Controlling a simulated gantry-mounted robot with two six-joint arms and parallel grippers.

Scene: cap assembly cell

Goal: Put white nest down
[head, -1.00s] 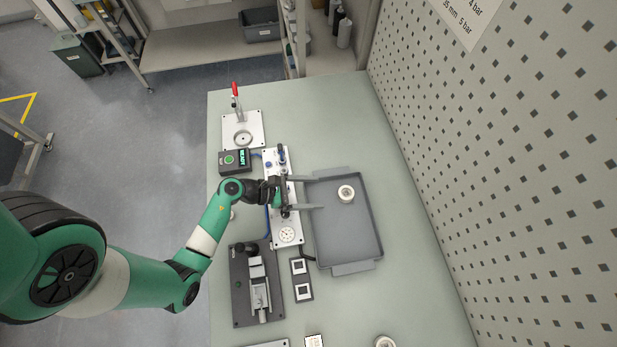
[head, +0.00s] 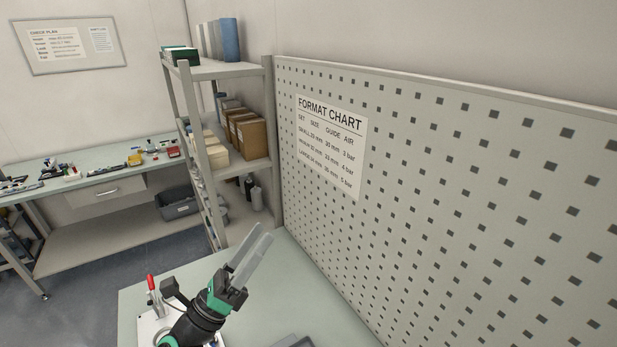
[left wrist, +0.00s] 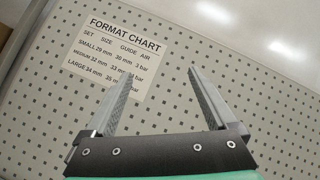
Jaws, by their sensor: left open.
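My left gripper (head: 252,254) is raised above the table, its two grey fingers pointing up and to the right toward the pegboard. In the left wrist view the gripper (left wrist: 163,85) is open and nothing is between its fingers. The white nest cannot be made out now. My right gripper does not show.
The pegboard wall (head: 450,180) carries a format chart (head: 332,142). The table (head: 290,270) is bare beside the gripper. A red-handled clamp (head: 151,284) stands at its left, and a tray corner (head: 296,341) shows below. A shelf (head: 215,70) with boxes stands behind.

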